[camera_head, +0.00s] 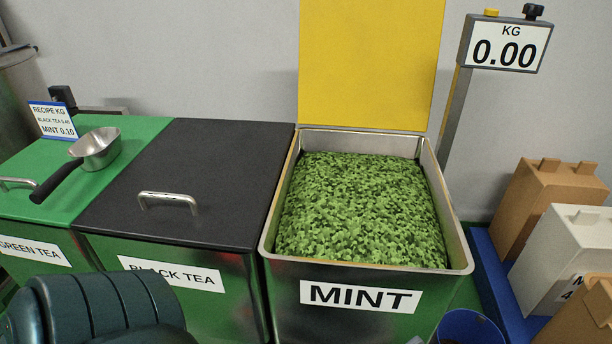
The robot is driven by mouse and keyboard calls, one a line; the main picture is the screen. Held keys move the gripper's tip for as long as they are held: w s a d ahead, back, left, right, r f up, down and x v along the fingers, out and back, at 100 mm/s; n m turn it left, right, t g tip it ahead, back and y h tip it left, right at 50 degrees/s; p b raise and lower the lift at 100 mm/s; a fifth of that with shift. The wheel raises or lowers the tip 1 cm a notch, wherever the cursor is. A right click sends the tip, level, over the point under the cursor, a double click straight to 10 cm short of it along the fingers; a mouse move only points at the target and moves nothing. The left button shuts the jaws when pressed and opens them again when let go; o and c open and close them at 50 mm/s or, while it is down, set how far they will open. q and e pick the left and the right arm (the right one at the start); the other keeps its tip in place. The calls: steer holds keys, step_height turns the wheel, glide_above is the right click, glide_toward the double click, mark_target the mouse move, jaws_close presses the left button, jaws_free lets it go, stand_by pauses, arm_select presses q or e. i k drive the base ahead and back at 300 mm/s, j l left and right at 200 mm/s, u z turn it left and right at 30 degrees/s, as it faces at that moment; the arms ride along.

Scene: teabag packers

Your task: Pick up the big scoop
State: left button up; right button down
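One metal scoop (97,147) with a black handle lies on the green lid of the green tea bin (134,127) at the left. Its bowl points to the back right and its handle to the front left. No other scoop shows to compare its size with. Neither of my grippers shows in this view, and nothing touches the scoop.
A recipe card (53,120) stands behind the scoop. The black tea bin (223,140) has a shut dark lid with a handle. The mint bin (464,255) is open and full of green leaves. A scale display (506,45) reads 0.00. Boxes (545,200) stand at the right.

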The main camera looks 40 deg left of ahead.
mark_target(97, 150)
steer(key=u, duration=2.6)
